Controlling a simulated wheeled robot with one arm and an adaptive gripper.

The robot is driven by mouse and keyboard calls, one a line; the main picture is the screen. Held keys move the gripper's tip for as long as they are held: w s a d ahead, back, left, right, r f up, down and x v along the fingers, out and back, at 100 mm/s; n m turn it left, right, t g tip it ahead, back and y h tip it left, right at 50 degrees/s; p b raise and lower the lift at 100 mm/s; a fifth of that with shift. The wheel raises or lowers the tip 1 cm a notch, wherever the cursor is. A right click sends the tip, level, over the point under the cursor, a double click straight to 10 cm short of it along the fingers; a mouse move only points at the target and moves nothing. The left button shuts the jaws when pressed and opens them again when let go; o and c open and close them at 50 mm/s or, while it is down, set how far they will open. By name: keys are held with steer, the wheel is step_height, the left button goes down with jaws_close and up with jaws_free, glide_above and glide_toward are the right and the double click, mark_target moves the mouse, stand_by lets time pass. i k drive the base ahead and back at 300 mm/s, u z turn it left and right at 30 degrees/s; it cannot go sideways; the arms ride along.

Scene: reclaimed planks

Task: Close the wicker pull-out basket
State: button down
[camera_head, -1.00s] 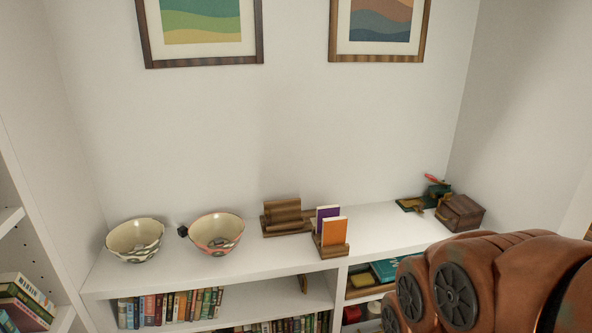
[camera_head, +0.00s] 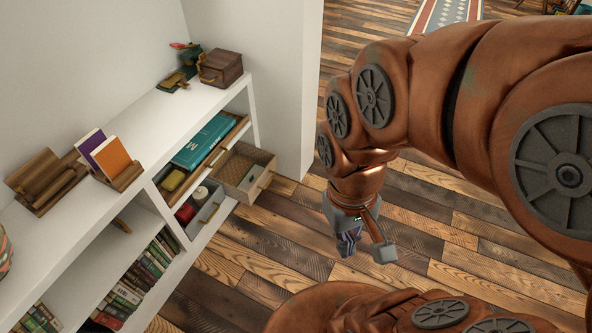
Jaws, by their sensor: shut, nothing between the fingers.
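The wicker basket (camera_head: 263,160) is pulled out of the shelf unit, at its far right end.
Beside the basket are a grey bin (camera_head: 210,213) with red and white items and a tray with a teal book (camera_head: 203,141). A brown box (camera_head: 220,68) and card holders (camera_head: 127,178) stand on the shelf top. The plank floor (camera_head: 290,225) between basket and gripper is clear.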

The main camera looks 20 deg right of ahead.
mark_target(228, 173)
steer(key=z, duration=0.1)
steer(key=k, duration=0.45)
steer(key=u, duration=0.55)
steer(key=i, duration=1.45)
steer(key=z, duration=0.05)
